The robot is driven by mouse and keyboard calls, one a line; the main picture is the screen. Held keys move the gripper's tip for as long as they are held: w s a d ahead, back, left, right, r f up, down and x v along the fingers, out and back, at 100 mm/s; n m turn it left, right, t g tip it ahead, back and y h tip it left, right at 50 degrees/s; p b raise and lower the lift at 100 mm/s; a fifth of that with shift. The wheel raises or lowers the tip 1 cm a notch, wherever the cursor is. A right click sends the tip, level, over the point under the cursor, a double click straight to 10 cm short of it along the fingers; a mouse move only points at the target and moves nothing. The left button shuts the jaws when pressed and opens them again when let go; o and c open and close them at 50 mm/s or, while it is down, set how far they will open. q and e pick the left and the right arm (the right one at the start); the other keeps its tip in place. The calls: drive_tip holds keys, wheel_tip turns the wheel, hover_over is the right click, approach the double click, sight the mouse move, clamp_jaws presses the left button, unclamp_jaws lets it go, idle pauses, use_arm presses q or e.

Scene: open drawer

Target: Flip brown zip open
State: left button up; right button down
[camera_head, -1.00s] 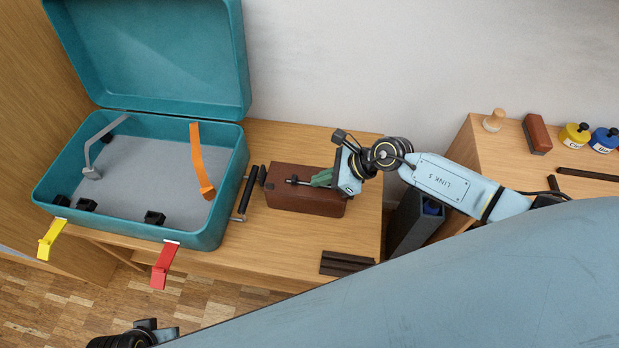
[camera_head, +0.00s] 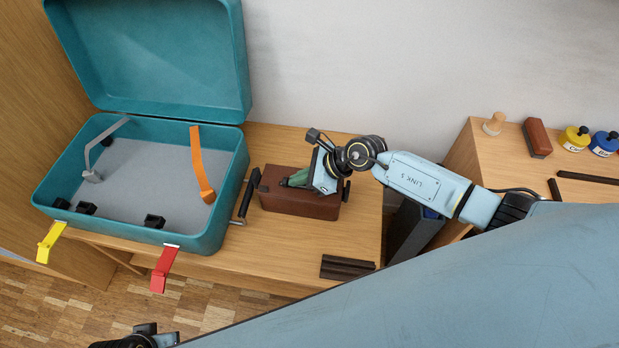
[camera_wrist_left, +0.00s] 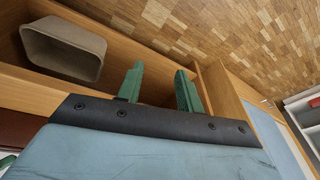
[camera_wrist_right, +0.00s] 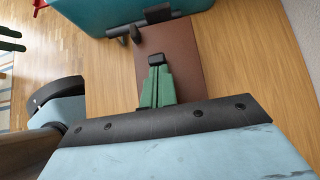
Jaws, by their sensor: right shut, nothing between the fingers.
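The brown box (camera_head: 300,205) lies on the wooden table, just right of the teal case; I see no zip teeth on it. My right gripper (camera_head: 284,182) is over its top, fingers shut and empty. In the right wrist view, the green fingers (camera_wrist_right: 156,66) lie together over the brown top (camera_wrist_right: 180,50).
The open teal case (camera_head: 200,238) stands left of the box, its black handle (camera_head: 245,197) close by. A dark grooved block (camera_head: 346,267) lies at the table's front. Stamp and bottles sit on the right table.

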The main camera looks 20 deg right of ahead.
use_arm(q)
drive_tip(key=shift+w+r, duration=0.1)
use_arm(e)
drive_tip(key=shift+d, duration=0.2)
